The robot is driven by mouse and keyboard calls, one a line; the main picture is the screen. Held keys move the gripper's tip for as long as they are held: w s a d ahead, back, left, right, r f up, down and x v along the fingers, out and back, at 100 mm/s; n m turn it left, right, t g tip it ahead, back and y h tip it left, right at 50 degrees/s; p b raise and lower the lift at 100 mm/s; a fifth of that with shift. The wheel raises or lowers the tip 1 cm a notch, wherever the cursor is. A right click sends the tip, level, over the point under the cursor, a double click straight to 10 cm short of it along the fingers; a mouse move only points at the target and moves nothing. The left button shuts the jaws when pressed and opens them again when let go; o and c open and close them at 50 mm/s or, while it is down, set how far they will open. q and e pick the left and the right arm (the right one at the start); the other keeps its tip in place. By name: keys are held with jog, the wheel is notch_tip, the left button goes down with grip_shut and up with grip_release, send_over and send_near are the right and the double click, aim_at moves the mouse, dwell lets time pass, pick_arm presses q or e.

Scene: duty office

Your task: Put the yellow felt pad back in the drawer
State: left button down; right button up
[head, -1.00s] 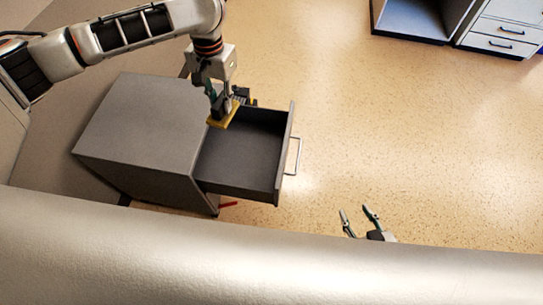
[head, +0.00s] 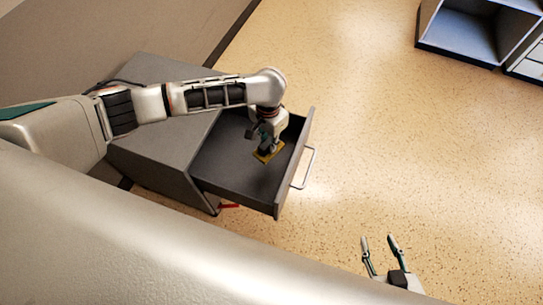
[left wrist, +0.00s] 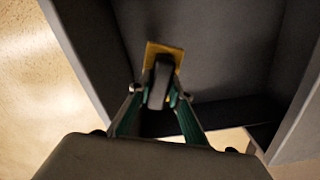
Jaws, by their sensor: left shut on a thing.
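The yellow felt pad (head: 268,152) is in the grip of my left gripper (head: 264,143), over the inside of the open grey drawer (head: 230,180). The left wrist view also shows the pad (left wrist: 152,50) beyond the shut fingers (left wrist: 160,92), with a dark block-like part at the fingertips in front of it. I cannot tell whether the pad touches the drawer floor. The drawer is pulled out of the grey cabinet (head: 150,150). My right gripper (head: 382,246) is open and empty over the floor at the bottom right.
The drawer's metal handle (head: 306,168) faces right over clear speckled floor (head: 410,150). A grey open-fronted unit (head: 470,35) stands at the top right. A small red thing (head: 229,206) lies on the floor below the drawer.

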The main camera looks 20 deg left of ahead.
aim_at(268, 153)
pick_arm(q)
notch_tip(268, 153, down, 6)
jog(key=shift+s+b, duration=0.15)
jog(key=shift+b, duration=0.85)
jog(key=shift+f, duration=0.5)
notch_tip(268, 153, down, 3)
jog(key=shift+r+b, duration=0.15)
jog(key=shift+b, duration=0.75)
jog(key=shift+f+b, duration=0.3)
jog(key=shift+f, duration=0.35)
jog(key=shift+w+r, duration=0.2)
jog(key=shift+r, duration=0.1)
pick_arm(e)
jog(key=shift+w+a+r+y, duration=0.1)
jog(key=shift+w+a+y, duration=0.15)
jog(key=shift+a, duration=0.4)
jog(key=shift+w+a+r+y, duration=0.1)
jog(key=shift+w+a+y, duration=0.15)
jog(key=shift+a, duration=0.35)
pick_arm(q)
jog(key=shift+f, duration=0.15)
pick_arm(e)
jog(key=shift+f, duration=0.1)
